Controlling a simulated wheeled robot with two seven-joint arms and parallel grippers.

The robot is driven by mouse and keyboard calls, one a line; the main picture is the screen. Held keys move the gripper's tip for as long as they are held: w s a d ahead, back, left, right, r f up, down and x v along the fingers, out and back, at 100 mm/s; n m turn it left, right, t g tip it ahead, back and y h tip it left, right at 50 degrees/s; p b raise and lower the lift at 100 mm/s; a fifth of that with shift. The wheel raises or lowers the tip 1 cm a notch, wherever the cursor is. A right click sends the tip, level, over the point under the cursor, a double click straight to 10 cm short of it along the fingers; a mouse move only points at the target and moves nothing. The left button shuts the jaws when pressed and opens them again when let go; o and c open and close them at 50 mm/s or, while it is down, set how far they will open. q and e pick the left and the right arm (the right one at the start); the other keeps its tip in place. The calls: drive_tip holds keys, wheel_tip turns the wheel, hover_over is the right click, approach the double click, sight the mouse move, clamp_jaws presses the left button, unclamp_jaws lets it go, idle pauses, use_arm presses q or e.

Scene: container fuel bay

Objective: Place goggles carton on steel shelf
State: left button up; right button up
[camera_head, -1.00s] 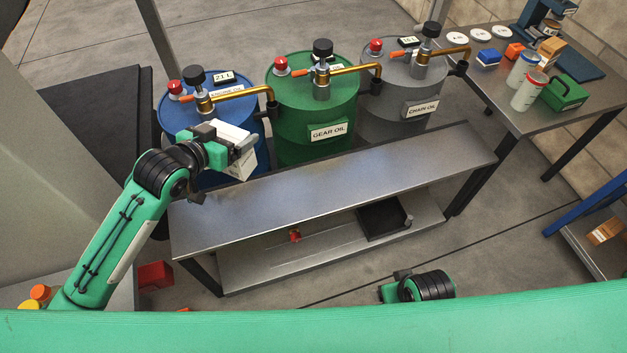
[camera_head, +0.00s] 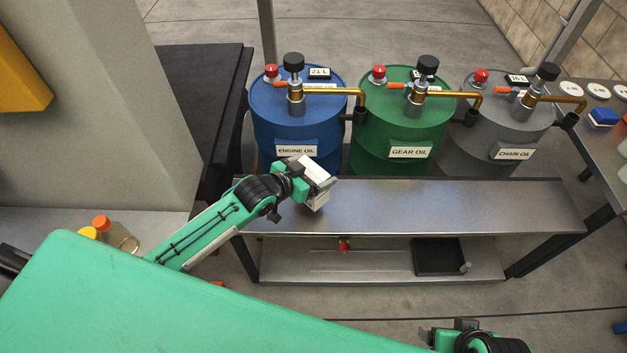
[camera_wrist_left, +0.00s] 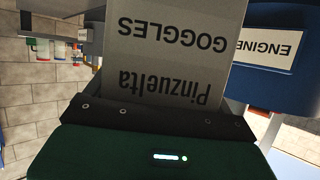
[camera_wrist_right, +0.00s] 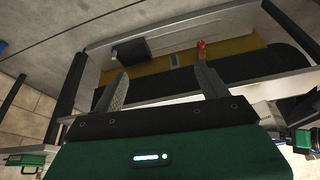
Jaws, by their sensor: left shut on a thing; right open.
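The goggles carton (camera_head: 313,180) is a white box held by my left gripper (camera_head: 318,182), above the left end of the steel shelf unit's top (camera_head: 430,207). In the left wrist view the carton (camera_wrist_left: 175,60) fills the middle, its printed words GOGGLES and Pinzuelta upside down. The left gripper is shut on it. My right gripper (camera_wrist_right: 160,88) is open and empty; the right wrist view shows its two fingers apart, facing the shelf unit. In the head view only part of the right arm shows at the bottom right.
Blue (camera_head: 297,125), green (camera_head: 402,130) and grey (camera_head: 510,125) oil drums with pumps stand behind the shelf. The lower shelf (camera_head: 370,262) holds a black tray (camera_head: 438,257) and a small red thing (camera_head: 344,245). The top is clear. Bottles (camera_head: 115,232) stand at left.

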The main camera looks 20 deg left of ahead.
use_arm(q)
drive_tip(key=shift+f+b, duration=0.35)
drive_tip(key=shift+f, duration=1.55)
use_arm(e)
drive_tip(key=shift+w+a+f+t+y, duration=0.1)
drive_tip(key=shift+w+a+t+y, duration=0.2)
drive_tip(key=shift+w+a+t, duration=0.25)
use_arm(q)
drive_tip(key=shift+f, duration=0.1)
